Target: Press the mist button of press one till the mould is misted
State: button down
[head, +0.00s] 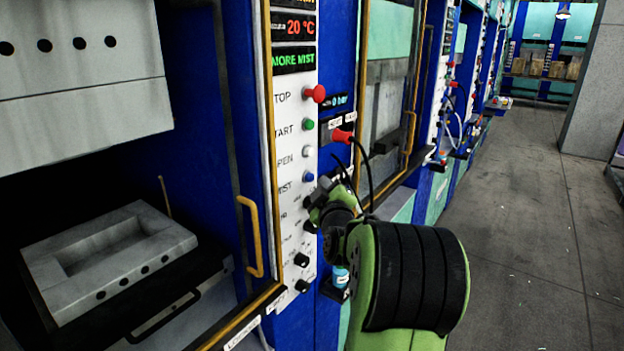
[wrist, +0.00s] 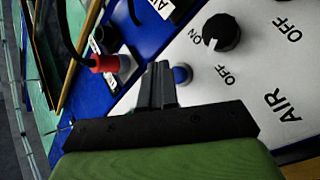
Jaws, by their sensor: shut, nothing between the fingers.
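The blue mist button (head: 308,177) sits on the white control panel, below the white open button and beside the label MIST. A blue button (wrist: 182,73) also shows in the wrist view, right beside my fingertips. My gripper (wrist: 158,75) is shut and empty, with its tips over the panel close to that button. I cannot tell whether they touch it. In the head view my gripper (head: 317,200) is partly hidden by my wrist, just below the mist button. The panel display (head: 293,58) reads MORE MIST in green. The grey lower mould (head: 110,255) lies in the open press at left.
Red stop (head: 315,93), green start (head: 308,124) and white open (head: 308,151) buttons sit above. Black knobs (head: 301,259) sit below. A yellow door handle (head: 252,235) is to the left. A red connector (head: 342,135) with a black cable is to the right.

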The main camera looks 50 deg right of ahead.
jog(key=shift+w+b, duration=0.3)
jog(key=shift+w, duration=0.15)
jog(key=shift+w+a, duration=0.1)
jog(key=shift+w, duration=0.4)
dwell(0.8)
jog(key=shift+s+b, duration=0.95)
jog(key=shift+b, duration=0.1)
jog(key=s+b, duration=0.2)
jog(key=s, duration=0.1)
jog(key=s+b, duration=0.2)
jog(key=shift+d, duration=0.3)
